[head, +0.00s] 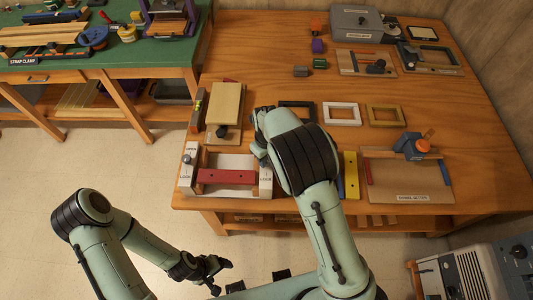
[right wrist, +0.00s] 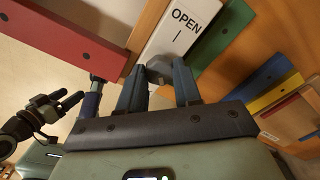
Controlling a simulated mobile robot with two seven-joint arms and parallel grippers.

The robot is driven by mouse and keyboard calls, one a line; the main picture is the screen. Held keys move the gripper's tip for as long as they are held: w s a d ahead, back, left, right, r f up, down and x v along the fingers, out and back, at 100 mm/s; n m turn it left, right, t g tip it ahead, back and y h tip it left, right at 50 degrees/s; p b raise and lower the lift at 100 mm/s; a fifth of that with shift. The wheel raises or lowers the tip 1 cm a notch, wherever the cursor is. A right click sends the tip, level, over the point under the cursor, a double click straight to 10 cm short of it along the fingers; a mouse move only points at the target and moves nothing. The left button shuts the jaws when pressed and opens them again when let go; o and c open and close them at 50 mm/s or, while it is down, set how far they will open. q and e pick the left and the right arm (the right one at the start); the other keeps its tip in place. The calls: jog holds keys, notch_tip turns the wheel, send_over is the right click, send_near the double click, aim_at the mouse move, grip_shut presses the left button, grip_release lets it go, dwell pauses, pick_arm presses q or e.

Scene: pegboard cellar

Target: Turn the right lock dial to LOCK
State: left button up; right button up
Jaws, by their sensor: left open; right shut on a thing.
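The lock fixture stands at the table's front left in the head view. Its right white panel (head: 265,181) shows LOCK at the lower end, and its left white panel (head: 187,177) reads OPEN and LOCK. A red bar (head: 227,176) lies between the panels. In the right wrist view, OPEN shows on the white panel (right wrist: 178,32), and the grey right lock dial (right wrist: 159,69) sits between the fingers of my right gripper (right wrist: 161,82), shut on it. My arm hides much of the dial in the head view. My left gripper (head: 219,272) is open and empty, below the table's front edge.
A wooden block assembly (head: 226,106) stands behind the fixture. A yellow bar (head: 350,175) and a channel board (head: 405,188) lie to the right, with frames (head: 341,114) behind. Open floor (head: 100,165) lies left of the table.

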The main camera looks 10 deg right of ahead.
aim_at(267, 160)
jog(key=m+p, duration=0.1)
jog(key=m, duration=0.1)
jog(key=m+p, duration=0.1)
jog(key=m, duration=0.1)
jog(key=shift+w+r+m, duration=0.2)
jog(key=shift+m, duration=0.1)
jog(key=shift+m+p, duration=0.35)
jog(key=shift+m, duration=0.35)
pick_arm(q)
jog(key=w+r, duration=0.4)
jog(key=shift+w+r+t, duration=0.2)
jog(key=shift+w+t, duration=0.1)
jog(key=shift+w, duration=0.1)
pick_arm(e)
jog(key=shift+s+f+m, duration=0.1)
jog(key=shift+m, duration=1)
jog(key=o, duration=1)
jog(key=shift+s, duration=0.1)
jog(key=shift+o, duration=0.2)
notch_tip(267, 160, up, 13)
